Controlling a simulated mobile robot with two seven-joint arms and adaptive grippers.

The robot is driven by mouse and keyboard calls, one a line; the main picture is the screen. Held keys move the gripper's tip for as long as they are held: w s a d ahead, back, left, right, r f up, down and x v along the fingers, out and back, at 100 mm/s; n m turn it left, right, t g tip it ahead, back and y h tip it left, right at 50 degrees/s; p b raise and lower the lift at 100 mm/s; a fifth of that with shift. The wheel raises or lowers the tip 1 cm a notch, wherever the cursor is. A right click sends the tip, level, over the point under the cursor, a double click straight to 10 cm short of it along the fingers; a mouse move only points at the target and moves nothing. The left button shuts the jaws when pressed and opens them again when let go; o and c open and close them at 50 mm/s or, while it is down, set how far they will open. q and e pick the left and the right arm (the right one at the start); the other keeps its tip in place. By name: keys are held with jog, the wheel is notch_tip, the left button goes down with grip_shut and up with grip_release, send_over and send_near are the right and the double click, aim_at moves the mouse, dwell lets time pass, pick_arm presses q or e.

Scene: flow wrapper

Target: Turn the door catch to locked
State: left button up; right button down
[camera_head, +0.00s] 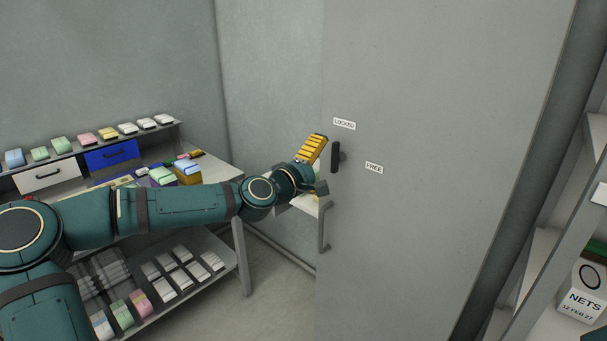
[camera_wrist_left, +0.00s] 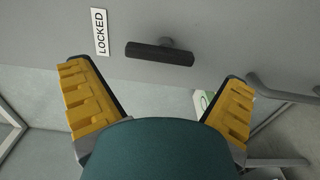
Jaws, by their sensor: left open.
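The door catch (camera_head: 335,157) is a dark bar on the grey door (camera_head: 430,120), standing roughly upright in the head view. The LOCKED label (camera_head: 344,124) is just above its upper end; the FREE label (camera_head: 374,168) is to its right. In the left wrist view the catch (camera_wrist_left: 160,54) lies across the picture, with the LOCKED label (camera_wrist_left: 100,32) beyond its left end. My left gripper (camera_head: 318,167) is open and empty in front of the catch. Its yellow fingers (camera_wrist_left: 158,76) are spread on either side of the bar, seemingly short of it. My right gripper is not in view.
A grey pull handle (camera_head: 324,228) is on the door below the catch. A bench (camera_head: 205,165) with drawers and coloured packs stands at the left. A shelf unit (camera_head: 535,260) with a NETS box (camera_head: 584,290) is at the right.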

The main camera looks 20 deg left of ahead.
pick_arm(q)
jog(key=v, duration=0.7)
dwell(0.5)
jog(key=s+d+f+m+g+h, duration=0.1)
jog(key=s+d+f+m+g, duration=0.15)
jog(key=d+f, duration=0.45)
jog(key=s+d+f+m+g, duration=0.1)
jog(key=d+f+g, duration=0.25)
jog(key=f, duration=0.65)
jog(key=s+d+f+m+g+h, duration=0.1)
jog(key=s+d+f+m+g, duration=0.1)
jog(key=d+f, duration=0.55)
jog(key=s+a+f+m+g+y, duration=0.1)
jog(key=s+f+m+g+y, duration=0.1)
jog(key=s+f, duration=0.6)
jog(key=s+a+f+m+g+y, duration=0.2)
jog(key=s+f+m+g, duration=0.3)
jog(key=s+f, duration=0.4)
notch_tip(320, 180, down, 3)
jog(key=shift+s+a+r, duration=0.2)
jog(key=shift+a, duration=0.05)
